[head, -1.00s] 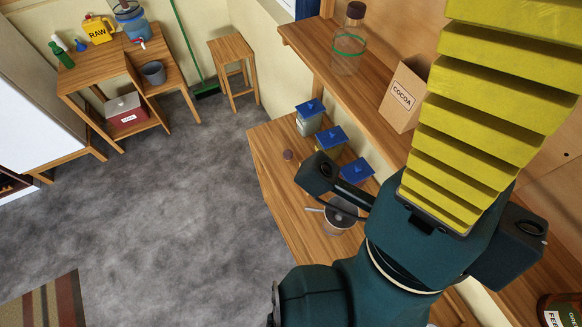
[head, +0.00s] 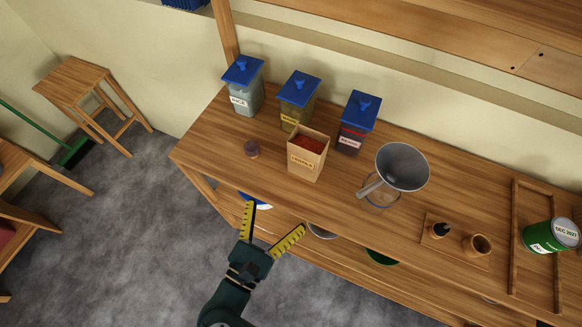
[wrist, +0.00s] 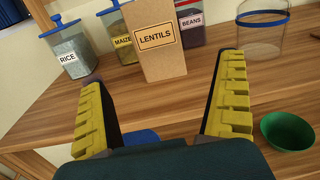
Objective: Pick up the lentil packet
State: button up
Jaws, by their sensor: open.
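The lentil packet (head: 306,158) is an open-topped brown paper packet with red contents, standing upright on the wooden counter (head: 215,160). In the wrist view the packet (wrist: 156,55), labelled LENTILS, stands ahead and between my fingers, apart from them. My gripper (head: 272,222) is open and empty, in front of the counter's front edge and short of the packet. Its yellow ridged fingers also show in the wrist view (wrist: 165,105), spread to both sides.
Blue-lidded RICE (head: 244,88), MAIZE (head: 297,103) and BEANS (head: 356,122) containers stand behind the packet. A green bowl (wrist: 287,131) sits low at right.

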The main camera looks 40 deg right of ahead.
aim_at(302, 161)
jog(key=x, duration=1.1)
jog(key=shift+w+a+r, duration=0.1)
jog(key=shift+w+r, duration=0.1)
jog(key=shift+w, duration=0.1)
jog(key=x, duration=0.5)
jog(key=shift+w, duration=0.2)
jog(key=c, duration=1)
jog(key=shift+r, duration=0.1)
